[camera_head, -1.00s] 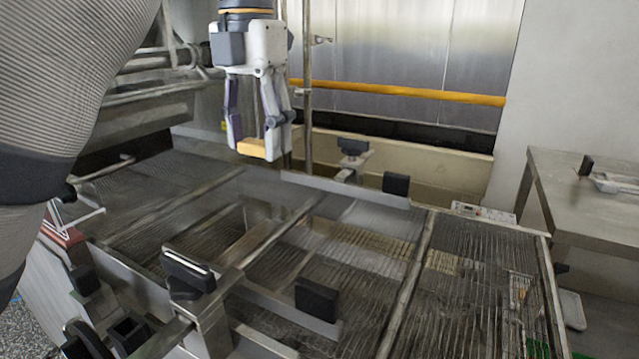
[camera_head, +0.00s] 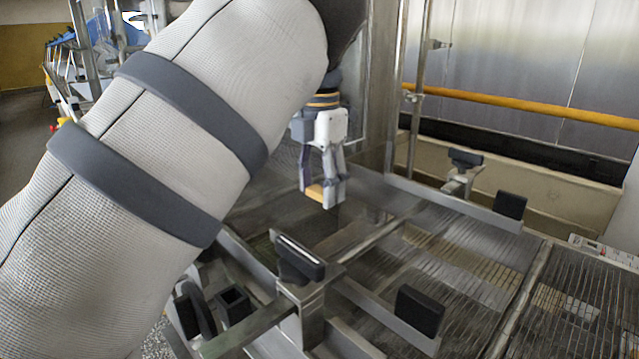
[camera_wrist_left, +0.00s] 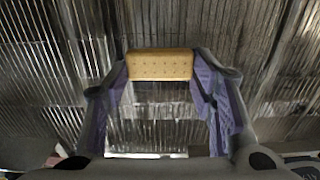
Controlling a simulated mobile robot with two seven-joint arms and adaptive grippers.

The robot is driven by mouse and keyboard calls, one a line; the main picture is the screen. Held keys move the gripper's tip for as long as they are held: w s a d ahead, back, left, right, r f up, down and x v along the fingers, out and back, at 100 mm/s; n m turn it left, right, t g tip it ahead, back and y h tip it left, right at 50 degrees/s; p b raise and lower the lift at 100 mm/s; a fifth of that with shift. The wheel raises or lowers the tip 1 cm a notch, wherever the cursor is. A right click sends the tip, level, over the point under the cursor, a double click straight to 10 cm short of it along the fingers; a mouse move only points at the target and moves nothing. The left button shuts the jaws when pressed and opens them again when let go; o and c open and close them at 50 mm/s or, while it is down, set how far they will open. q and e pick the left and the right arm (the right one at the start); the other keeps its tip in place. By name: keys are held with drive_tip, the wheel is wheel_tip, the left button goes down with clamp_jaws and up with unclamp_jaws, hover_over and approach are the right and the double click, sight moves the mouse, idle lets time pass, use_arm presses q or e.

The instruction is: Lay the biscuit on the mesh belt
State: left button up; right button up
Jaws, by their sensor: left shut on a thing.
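My left gripper (camera_head: 321,193) points down over the mesh belt and is shut on the biscuit (camera_head: 315,190). In the left wrist view the biscuit (camera_wrist_left: 160,64) is a tan rectangle with small holes, pinched between the two purple-padded fingers of the left gripper (camera_wrist_left: 159,75). The mesh belt (camera_head: 465,265) is grey metal wire, and it also fills the background of the left wrist view (camera_wrist_left: 165,22). The gap between biscuit and belt is hard to judge. My right gripper is out of view.
Metal rails with black blocks (camera_head: 419,309) cross above the belt, with another black block (camera_head: 510,205) farther back. A bracket with a black clamp (camera_head: 300,258) stands nearest. An orange bar (camera_head: 530,101) runs along the back. My left arm hides much of the left side.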

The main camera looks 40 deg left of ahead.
sight(319, 192)
use_arm(q)
drive_tip(key=o, duration=0.8)
drive_tip(key=shift+f, duration=0.15)
drive_tip(key=shift+o, duration=0.2)
wheel_tip(319, 192, up, 12)
drive_tip(key=shift+r+b, duration=0.2)
drive_tip(key=shift+b, duration=0.25)
